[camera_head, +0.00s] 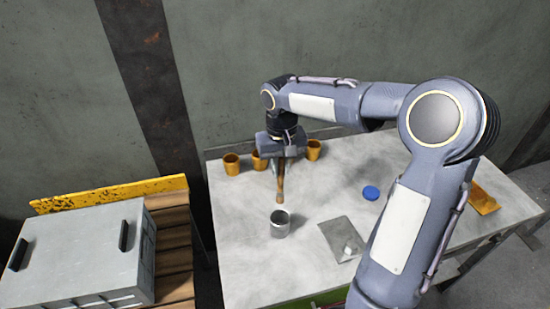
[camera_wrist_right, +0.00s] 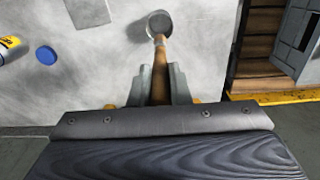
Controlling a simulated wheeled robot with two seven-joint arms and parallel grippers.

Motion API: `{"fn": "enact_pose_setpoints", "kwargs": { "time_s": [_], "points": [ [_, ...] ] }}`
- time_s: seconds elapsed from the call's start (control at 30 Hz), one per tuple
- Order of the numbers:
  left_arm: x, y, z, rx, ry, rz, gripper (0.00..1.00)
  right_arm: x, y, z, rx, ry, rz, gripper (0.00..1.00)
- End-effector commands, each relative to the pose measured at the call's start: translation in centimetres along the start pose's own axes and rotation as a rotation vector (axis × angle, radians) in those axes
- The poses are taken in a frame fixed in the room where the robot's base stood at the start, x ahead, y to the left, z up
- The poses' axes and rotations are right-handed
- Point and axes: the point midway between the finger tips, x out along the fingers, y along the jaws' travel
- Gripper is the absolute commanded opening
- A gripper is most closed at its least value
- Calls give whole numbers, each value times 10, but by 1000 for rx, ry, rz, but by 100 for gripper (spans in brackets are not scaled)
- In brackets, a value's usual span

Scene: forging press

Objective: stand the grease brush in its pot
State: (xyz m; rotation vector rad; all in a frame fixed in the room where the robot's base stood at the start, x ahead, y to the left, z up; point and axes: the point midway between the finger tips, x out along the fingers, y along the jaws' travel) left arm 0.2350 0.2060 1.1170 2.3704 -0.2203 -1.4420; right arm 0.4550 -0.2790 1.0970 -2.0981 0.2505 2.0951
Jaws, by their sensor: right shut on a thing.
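The grease brush (camera_head: 280,188) has a brown wooden handle and hangs from my right gripper (camera_head: 281,160), which is shut on it. In the right wrist view the brush (camera_wrist_right: 160,70) runs out from between the fingers of the right gripper (camera_wrist_right: 160,85). The pot (camera_head: 280,228) is a grey metal cup standing on the table, just in front of the brush's lower end. In the right wrist view the pot (camera_wrist_right: 160,20) lies at the far end of the brush; I cannot tell from there whether they touch. My left gripper is not in view.
On the pale table (camera_head: 240,270) stand several orange cups, one (camera_head: 232,164) at the back left. A blue disc (camera_head: 371,193), a grey plate (camera_head: 342,238) and an orange tray (camera_head: 482,200) lie to the right. A grey case (camera_head: 75,250) sits on a pallet at left.

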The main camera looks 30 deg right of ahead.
Motion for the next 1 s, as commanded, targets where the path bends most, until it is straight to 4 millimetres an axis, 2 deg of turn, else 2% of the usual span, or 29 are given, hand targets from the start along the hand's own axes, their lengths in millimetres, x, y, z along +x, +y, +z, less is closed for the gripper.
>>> {"fn": "enact_pose_setpoints", "kwargs": {
  "time_s": [1.0],
  "points": [
    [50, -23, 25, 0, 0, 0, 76, 76, 0, 0, -1, -1, 0, 0]
  ]
}}
